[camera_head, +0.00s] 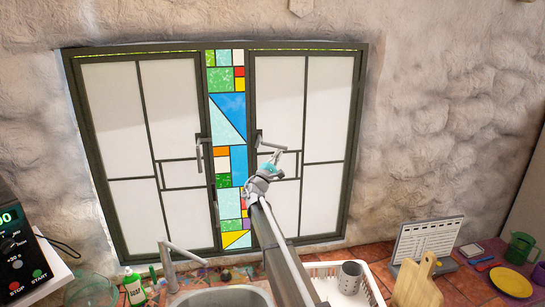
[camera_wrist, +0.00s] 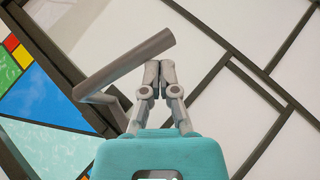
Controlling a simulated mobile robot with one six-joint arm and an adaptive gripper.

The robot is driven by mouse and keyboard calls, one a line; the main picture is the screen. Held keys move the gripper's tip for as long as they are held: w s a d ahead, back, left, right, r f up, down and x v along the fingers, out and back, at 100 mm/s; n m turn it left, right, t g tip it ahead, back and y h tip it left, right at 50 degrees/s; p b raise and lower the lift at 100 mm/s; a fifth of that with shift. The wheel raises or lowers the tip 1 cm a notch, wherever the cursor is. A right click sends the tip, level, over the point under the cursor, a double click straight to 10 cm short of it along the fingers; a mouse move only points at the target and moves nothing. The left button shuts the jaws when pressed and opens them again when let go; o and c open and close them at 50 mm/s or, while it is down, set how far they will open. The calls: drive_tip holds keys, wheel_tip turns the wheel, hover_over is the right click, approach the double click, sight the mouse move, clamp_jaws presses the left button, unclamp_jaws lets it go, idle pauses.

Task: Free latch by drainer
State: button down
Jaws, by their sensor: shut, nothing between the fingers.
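The window handle on the right sash (camera_head: 271,144), above the drainer side, is a grey lever pointing sideways to the right, tilted slightly down. In the wrist view the handle (camera_wrist: 125,66) runs diagonally, its free end at upper right. My gripper (camera_head: 276,160) is shut and empty, just below the lever near its free end. In the wrist view my gripper's fingertips (camera_wrist: 159,67) are together beside the bar; I cannot tell whether they touch it. The white drainer (camera_head: 372,287) stands below the right sash with a grey cup (camera_head: 350,277) in it.
The left sash has its own handle (camera_head: 199,155), hanging down. Both sashes look closed, with stained glass (camera_head: 228,115) between them. Below are a tap (camera_head: 172,262), a sink (camera_head: 218,297), a soap bottle (camera_head: 134,288), a cutting board (camera_head: 416,284) and a yellow plate (camera_head: 510,281).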

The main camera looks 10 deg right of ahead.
drive_tip(key=shift+d+r+p, duration=0.4)
drive_tip(key=shift+r+p, duration=0.2)
drive_tip(key=shift+r, duration=0.25)
drive_tip(key=shift+f, duration=0.1)
drive_tip(key=s+f+b, duration=0.5)
drive_tip(key=f+b, duration=0.3)
drive_tip(key=shift+s+d, duration=0.25)
idle(0.5)
idle(0.4)
